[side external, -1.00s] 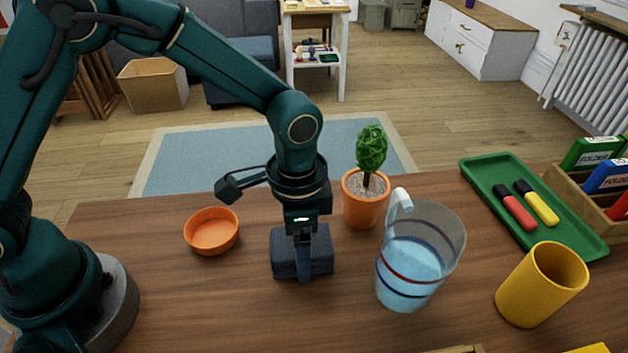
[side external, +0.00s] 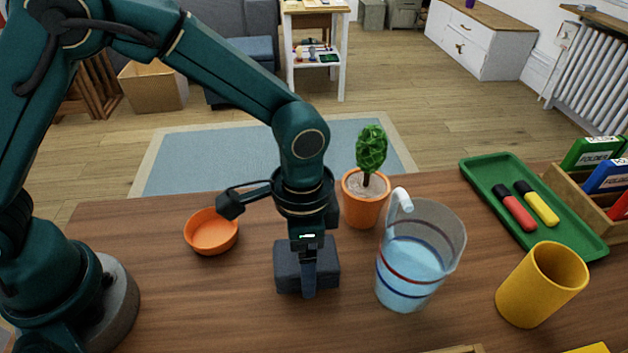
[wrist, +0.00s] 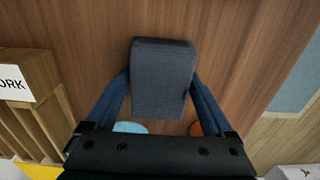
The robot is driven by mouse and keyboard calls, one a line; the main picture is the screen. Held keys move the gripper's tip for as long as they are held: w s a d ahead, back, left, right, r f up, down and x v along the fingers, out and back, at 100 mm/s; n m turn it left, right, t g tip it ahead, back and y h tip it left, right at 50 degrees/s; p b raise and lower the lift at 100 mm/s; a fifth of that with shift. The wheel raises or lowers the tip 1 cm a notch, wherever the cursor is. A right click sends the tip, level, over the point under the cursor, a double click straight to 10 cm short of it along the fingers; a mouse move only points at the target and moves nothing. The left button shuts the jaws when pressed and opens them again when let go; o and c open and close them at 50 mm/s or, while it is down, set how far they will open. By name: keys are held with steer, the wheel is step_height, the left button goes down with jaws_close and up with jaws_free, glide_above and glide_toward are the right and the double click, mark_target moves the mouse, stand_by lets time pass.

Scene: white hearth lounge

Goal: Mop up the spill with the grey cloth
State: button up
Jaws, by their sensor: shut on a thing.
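The grey cloth (side external: 328,266) is a dark, thick block-like pad in the middle of the wooden table in the side view. My gripper (side external: 308,288) points down and is shut on it, one finger showing across its near face. In the wrist view the cloth (wrist: 162,80) sits between the two fingers of my gripper (wrist: 160,88). The cloth is at or very close to the table top; I cannot tell if it touches. No spill shows in either view; any liquid under or behind the cloth is hidden.
A clear pitcher of bluish water (side external: 415,265) stands close on the right. A potted plant (side external: 366,195) is behind it, and an orange bowl (side external: 211,232) is at left. A yellow cup (side external: 541,285) and green tray (side external: 480,172) are farther right.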

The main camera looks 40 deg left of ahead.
steer(key=s+d, duration=0.2)
steer(key=shift+d, duration=0.3)
steer(key=shift+w+a, duration=0.9)
steer(key=shift+a, duration=0.3)
steer(key=shift+w+a, duration=0.85)
steer(key=shift+a, duration=0.35)
steer(key=shift+w+a, duration=0.9)
steer(key=shift+a, duration=0.3)
steer(key=shift+s+d, duration=0.85)
steer(key=shift+d, duration=0.35)
steer(key=shift+s+d, duration=0.9)
steer(key=shift+d, duration=0.3)
steer(key=shift+s+d, duration=0.85)
steer(key=shift+d, duration=0.35)
steer(key=shift+r, duration=4.05)
